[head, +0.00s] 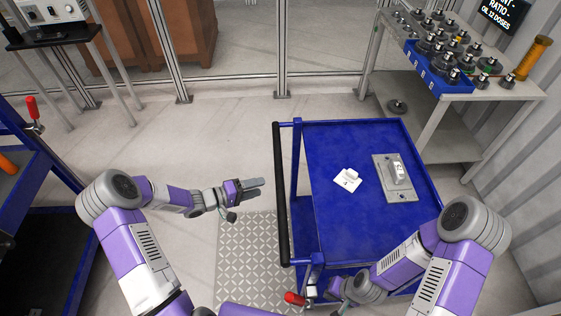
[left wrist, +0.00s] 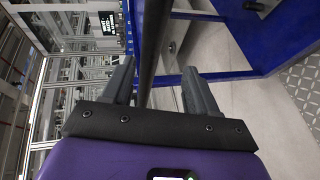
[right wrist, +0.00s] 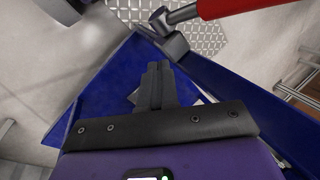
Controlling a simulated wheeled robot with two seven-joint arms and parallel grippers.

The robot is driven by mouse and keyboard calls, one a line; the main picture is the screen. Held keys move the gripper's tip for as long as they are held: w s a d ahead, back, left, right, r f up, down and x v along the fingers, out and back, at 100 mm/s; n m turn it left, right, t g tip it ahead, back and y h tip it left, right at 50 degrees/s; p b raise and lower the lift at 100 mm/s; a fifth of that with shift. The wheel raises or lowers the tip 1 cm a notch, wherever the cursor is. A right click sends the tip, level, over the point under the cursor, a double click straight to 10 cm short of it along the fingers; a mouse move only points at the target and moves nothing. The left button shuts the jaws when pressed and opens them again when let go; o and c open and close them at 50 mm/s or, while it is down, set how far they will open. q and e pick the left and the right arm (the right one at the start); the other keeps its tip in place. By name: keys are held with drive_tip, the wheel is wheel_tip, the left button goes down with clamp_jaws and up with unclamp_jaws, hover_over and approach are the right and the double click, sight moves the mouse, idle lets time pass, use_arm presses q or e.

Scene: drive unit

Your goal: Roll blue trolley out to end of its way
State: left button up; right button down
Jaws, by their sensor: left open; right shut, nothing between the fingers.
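The blue trolley (head: 345,225) stands right of centre in the head view, with a dark push bar (head: 281,190) along its left side. My left gripper (head: 262,187) is open just left of the bar. In the left wrist view the bar (left wrist: 153,45) runs between the open fingers (left wrist: 157,70), which are not closed on it. My right gripper is shut and empty over the trolley's near left corner; its closed fingers show in the right wrist view (right wrist: 158,68). A red-handled lever (head: 294,298) sits at that corner, and its red grip (right wrist: 225,7) appears beyond the fingers.
A white card (head: 347,181) and a grey plate with a metal part (head: 401,180) lie on the trolley. A workbench (head: 450,120) with a blue tray of parts stands behind right. Another blue frame (head: 50,160) stands left. A patterned floor plate (head: 245,255) and open floor lie left of the trolley.

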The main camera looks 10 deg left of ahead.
use_arm(q)
drive_tip(key=b+x, duration=0.1)
drive_tip(key=x, duration=0.6)
drive_tip(key=shift+d, duration=0.2)
drive_tip(key=shift+r, duration=0.15)
